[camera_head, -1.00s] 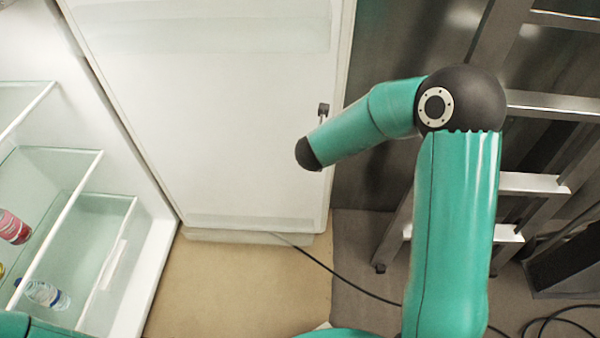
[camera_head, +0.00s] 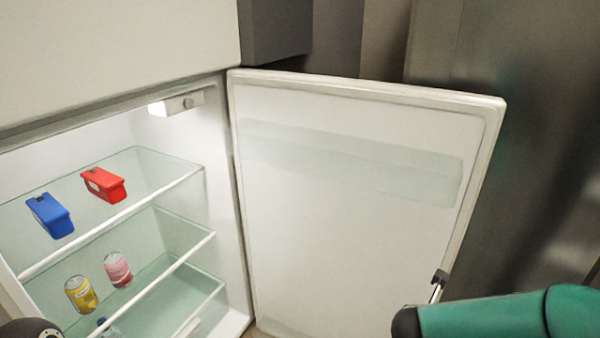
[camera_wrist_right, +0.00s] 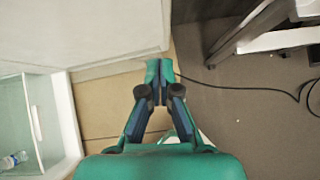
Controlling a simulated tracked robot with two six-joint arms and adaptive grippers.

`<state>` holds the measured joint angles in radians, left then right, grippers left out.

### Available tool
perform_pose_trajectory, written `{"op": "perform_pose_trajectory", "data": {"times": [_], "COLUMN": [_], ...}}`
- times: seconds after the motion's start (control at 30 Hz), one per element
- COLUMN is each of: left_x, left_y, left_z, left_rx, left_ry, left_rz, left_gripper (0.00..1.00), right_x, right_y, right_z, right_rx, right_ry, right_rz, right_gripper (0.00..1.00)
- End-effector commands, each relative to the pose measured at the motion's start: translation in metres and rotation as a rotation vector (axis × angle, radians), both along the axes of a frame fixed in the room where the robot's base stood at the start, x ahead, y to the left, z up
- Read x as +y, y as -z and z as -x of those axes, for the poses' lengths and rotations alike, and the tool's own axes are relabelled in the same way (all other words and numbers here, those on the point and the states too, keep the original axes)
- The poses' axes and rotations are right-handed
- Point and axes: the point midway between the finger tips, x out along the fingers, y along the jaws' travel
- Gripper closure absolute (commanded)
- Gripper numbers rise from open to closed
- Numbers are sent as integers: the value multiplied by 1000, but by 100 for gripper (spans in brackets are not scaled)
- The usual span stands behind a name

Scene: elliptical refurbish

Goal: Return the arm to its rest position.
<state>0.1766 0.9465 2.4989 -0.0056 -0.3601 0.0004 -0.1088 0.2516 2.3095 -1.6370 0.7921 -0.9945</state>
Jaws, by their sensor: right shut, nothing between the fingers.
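My right arm (camera_head: 500,315) shows at the lower right of the head view, in front of the open fridge door (camera_head: 340,220). Its gripper is outside that view. In the right wrist view the right gripper (camera_wrist_right: 159,70) is shut and empty, its fingers together above the floor. My left gripper is not in view; only a dark joint of my left arm (camera_head: 30,330) shows at the lower left of the head view.
The open fridge holds a blue box (camera_head: 50,215) and a red box (camera_head: 104,184) on one shelf, with a yellow can (camera_head: 81,294) and a pink can (camera_head: 118,270) below. A dark handle (camera_head: 438,284) sits on the door's edge. A cable (camera_wrist_right: 240,87) lies on the floor.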

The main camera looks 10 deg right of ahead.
Motion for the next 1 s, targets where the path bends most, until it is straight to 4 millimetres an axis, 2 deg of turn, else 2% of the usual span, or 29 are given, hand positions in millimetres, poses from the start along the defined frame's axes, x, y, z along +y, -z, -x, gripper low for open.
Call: {"op": "perform_pose_trajectory", "data": {"times": [0.13, 0.23, 0.3, 0.43, 0.5, 0.63, 0.77, 0.9, 0.93, 1.0], "left_x": [0, 0, 0, 0, 0, 0, 0, 0, 0, 0], "left_y": [0, 0, 0, 0, 0, 0, 0, 0, -15, -34], "left_z": [0, 0, 0, 0, 0, 0, 0, 0, 0, 0], "left_rx": [0, 0, 0, 0, 0, 0, 0, 0, 1, 0], "left_ry": [0, 0, 0, 0, 0, 0, 0, 0, -1, 0], "left_rz": [0, 0, 0, 0, 0, 0, 0, 0, 0, 0], "left_gripper": [60, 60, 60, 60, 60, 60, 60, 60, 60, 60], "right_x": [26, 59, 89, 143, 162, 179, 181, 171, 170, 171], "right_y": [57, 107, 141, 184, 200, 223, 245, 269, 253, 233], "right_z": [29, 64, 93, 132, 142, 151, 157, 167, 165, 164], "right_rx": [109, 213, 288, 369, 368, 308, 192, 8, 0, 6], "right_ry": [148, 365, 595, 1120, 1393, 1827, 2189, 2529, 2533, 2520], "right_rz": [-215, -443, -624, -900, -991, -1079, -1095, -1064, -1071, -1077], "right_gripper": [100, 100, 100, 100, 100, 100, 100, 100, 100, 100]}}
